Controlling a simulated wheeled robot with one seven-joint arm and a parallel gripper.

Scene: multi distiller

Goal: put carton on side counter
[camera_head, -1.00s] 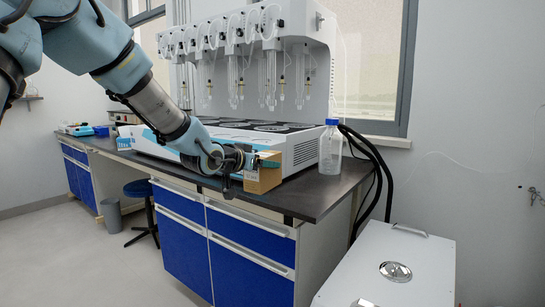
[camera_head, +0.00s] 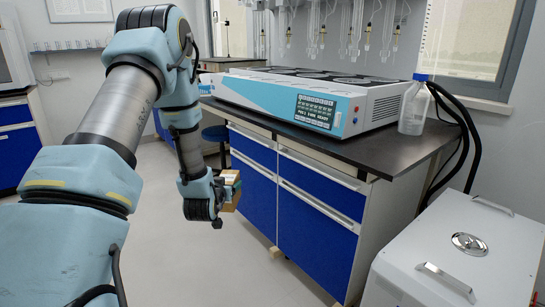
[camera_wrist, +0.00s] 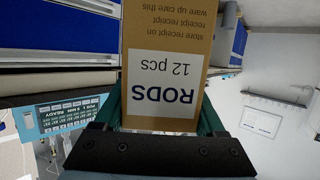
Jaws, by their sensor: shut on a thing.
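The carton (camera_head: 230,187) is a small brown box held at the end of my arm, in front of the blue cabinet drawers and off the counter. In the wrist view the carton (camera_wrist: 165,70) fills the middle, with a white label reading "RODS 12 pcs", upside down. My gripper (camera_head: 228,188) is shut on it, with the green fingers on either side of the box in the wrist view (camera_wrist: 165,118). The dark counter (camera_head: 345,150) with blue drawers stands to the right of the carton. I cannot tell which counter is the side counter.
A white and blue distiller (camera_head: 310,103) takes up much of the counter. A clear bottle (camera_head: 413,112) stands at the counter's right end. A white cart (camera_head: 465,240) is at lower right. Another blue-fronted counter (camera_head: 15,143) is at far left. The floor between is open.

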